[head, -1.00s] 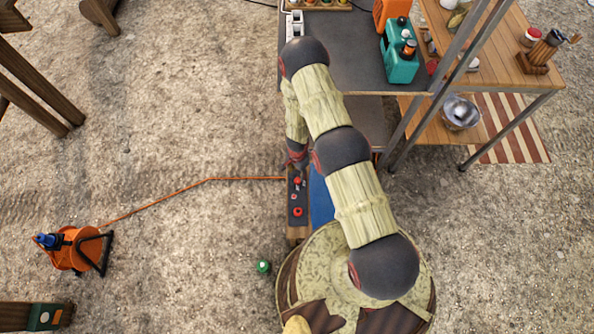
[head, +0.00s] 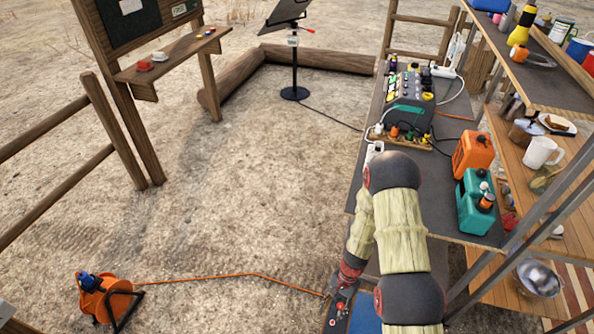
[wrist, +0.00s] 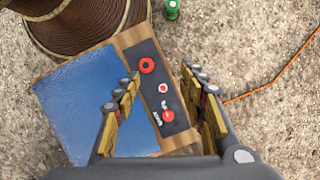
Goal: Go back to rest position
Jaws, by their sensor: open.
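My gripper (wrist: 166,100) shows in the wrist view with its two yellow-and-dark fingers spread apart and nothing between them. It points down over a wooden-edged board with a blue panel (wrist: 80,105) and a dark strip (wrist: 153,80) bearing red and white controls. In the head view my gripper is low in the picture, mostly hidden by my own arm. The blue panel (head: 365,315) shows there only in part at the bottom edge.
A dark table (head: 362,190) holds a teal container (head: 475,212), an orange container (head: 472,157) and a power unit (head: 410,105). Shelves stand at the right. An orange cable (head: 215,277) runs from a reel (head: 98,300) across the ground. Open gravel lies left.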

